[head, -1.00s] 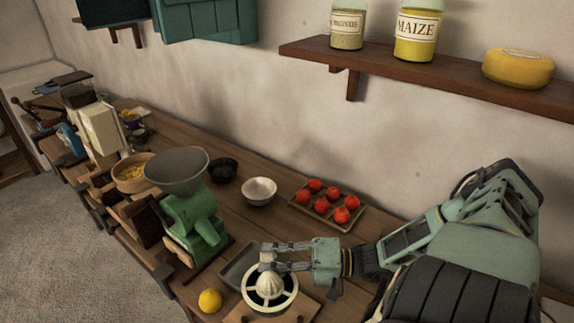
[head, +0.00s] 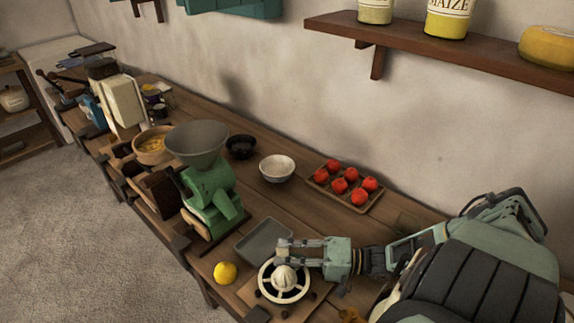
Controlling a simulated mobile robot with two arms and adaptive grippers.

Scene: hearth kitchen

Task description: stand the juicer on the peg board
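The juicer (head: 284,294) is white, with a ribbed cone in the middle of a round open rim, and looks upright. My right gripper (head: 283,253) reaches in from the right and appears shut on the juicer's far side; the exact contact is small and partly hidden. The juicer is over the peg board (head: 310,309), a wooden board at the counter's near edge with dark pegs showing around the rim. I cannot tell whether the juicer touches the board. My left gripper is not in view.
A grey tray (head: 258,237) lies just behind the juicer, and a lemon (head: 225,273) sits left of it. A green grinder (head: 210,195), a white bowl (head: 277,168) and a crate of red fruit (head: 359,205) stand farther back. A wall shelf (head: 450,50) is above.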

